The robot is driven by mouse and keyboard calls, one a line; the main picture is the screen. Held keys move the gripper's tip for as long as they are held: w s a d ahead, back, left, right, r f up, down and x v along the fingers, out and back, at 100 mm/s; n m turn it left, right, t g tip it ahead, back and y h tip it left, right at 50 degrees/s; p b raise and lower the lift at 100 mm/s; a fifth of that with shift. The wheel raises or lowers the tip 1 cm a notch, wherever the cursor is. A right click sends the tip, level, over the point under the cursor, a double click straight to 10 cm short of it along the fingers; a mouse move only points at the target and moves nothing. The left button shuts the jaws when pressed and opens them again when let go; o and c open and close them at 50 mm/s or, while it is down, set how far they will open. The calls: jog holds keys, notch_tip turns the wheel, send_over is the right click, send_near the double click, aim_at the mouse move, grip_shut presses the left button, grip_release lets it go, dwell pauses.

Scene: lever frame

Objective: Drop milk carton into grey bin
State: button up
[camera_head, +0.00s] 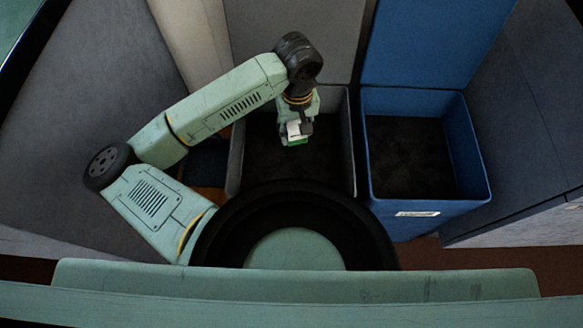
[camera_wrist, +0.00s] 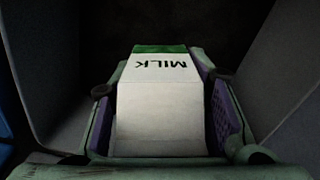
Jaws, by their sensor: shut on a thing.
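The milk carton (camera_wrist: 160,105) is white with a green end and the word MILK on its side. My gripper (camera_head: 298,132) is shut on it, with a purple-padded finger along each side in the wrist view. In the head view the carton (camera_head: 294,132) shows only as a small white and green patch under my wrist. The grey bin (camera_head: 349,150) is open-topped with a dark inside. My gripper and the carton are over its opening, between its side walls. The bin's front is hidden behind my own body.
A blue bin (camera_head: 430,207) with a white label stands just right of the grey bin, also open and dark inside. Tall grey (camera_head: 290,40) and blue (camera_head: 430,45) panels rise behind the bins. Grey-blue panels close in on the far right.

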jog(key=o, duration=1)
jog(key=shift+r, duration=0.1)
notch_tip(320, 180, up, 12)
jog(key=shift+f, duration=0.1)
dwell(0.4)
